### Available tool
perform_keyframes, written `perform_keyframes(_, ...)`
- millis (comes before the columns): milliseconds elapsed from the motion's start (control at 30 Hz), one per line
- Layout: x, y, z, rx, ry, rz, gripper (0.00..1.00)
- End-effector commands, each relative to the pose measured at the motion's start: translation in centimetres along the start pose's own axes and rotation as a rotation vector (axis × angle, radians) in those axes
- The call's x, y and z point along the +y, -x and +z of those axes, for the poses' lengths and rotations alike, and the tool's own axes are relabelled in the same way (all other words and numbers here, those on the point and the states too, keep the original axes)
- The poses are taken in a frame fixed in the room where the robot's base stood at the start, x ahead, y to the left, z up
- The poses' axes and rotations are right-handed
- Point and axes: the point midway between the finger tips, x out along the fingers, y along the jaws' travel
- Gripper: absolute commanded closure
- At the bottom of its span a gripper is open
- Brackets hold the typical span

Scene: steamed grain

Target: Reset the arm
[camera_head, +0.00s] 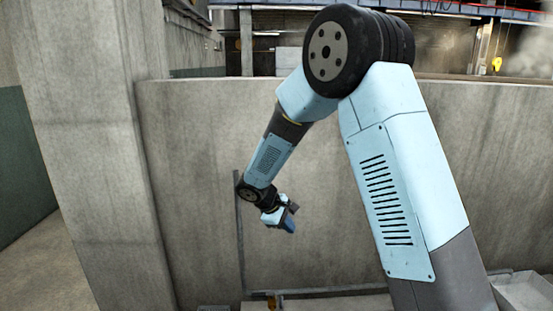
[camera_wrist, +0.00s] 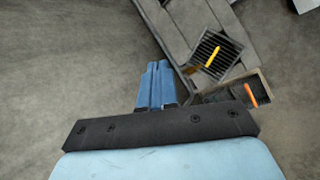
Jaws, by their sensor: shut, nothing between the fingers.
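My arm is pale blue and bent, with its elbow high in the head view. My gripper (camera_head: 289,226) hangs at the arm's lower end in front of the concrete wall. In the wrist view my gripper (camera_wrist: 156,80) shows as two blue fingers side by side, shut and empty. It is apart from the things below it.
A concrete wall (camera_head: 200,150) runs behind the arm, with a thick pillar (camera_head: 90,130) at the left. In the wrist view a grey ledge (camera_wrist: 185,28) holds a dark grate (camera_wrist: 201,52) with a yellow stick (camera_wrist: 212,57). An orange stick (camera_wrist: 251,95) lies in a box beside it.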

Motion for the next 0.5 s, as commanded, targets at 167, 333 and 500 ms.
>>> perform_keyframes(167, 2.2, 3.1, 5.6, 0.028, -0.141, -0.040, 1.00)
perform_keyframes(333, 3.2, 5.6, 10.6, 0.056, -0.268, -0.081, 1.00)
perform_keyframes(500, 3.5, 7.9, 15.5, 0.091, -0.394, -0.118, 1.00)
